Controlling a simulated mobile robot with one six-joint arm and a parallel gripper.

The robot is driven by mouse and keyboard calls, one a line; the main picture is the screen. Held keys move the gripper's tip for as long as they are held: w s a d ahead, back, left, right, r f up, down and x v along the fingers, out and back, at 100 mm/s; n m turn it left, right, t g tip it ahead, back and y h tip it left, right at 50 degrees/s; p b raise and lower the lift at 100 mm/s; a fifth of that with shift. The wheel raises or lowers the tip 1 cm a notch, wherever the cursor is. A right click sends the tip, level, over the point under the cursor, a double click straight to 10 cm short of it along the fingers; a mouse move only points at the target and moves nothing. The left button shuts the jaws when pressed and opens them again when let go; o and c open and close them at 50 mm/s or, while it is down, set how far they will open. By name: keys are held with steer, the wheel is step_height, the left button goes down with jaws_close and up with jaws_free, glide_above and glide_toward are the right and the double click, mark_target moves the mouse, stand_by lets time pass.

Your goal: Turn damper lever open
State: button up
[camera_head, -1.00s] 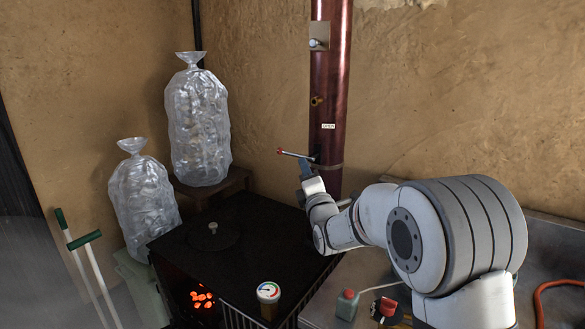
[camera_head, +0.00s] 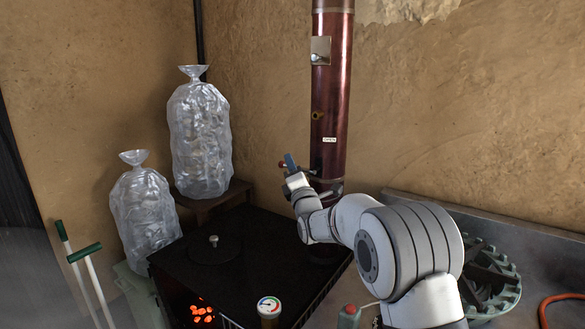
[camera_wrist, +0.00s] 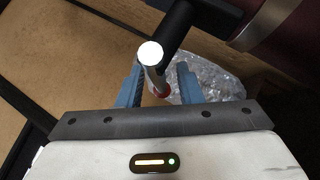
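The damper lever is a thin rod with a red tip (camera_head: 283,164), at the dark red stove pipe (camera_head: 331,90). A small white OPEN label (camera_head: 329,140) is on the pipe above the lever's height. My gripper (camera_head: 290,161) is at the lever's outer end and hides most of the rod. In the wrist view the pale rod with its red end (camera_wrist: 163,91) runs between my two blue fingers (camera_wrist: 160,70). Gaps show between rod and fingers, so the gripper looks open around it. A black shaft (camera_wrist: 178,30) leads from the rod towards the pipe.
Two clear plastic bags (camera_head: 200,140) stand left. A green toothed object (camera_head: 490,280) lies on the right bench. The air left of the lever is free.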

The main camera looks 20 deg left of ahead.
steer(key=shift+c, duration=0.5)
jaws_close()
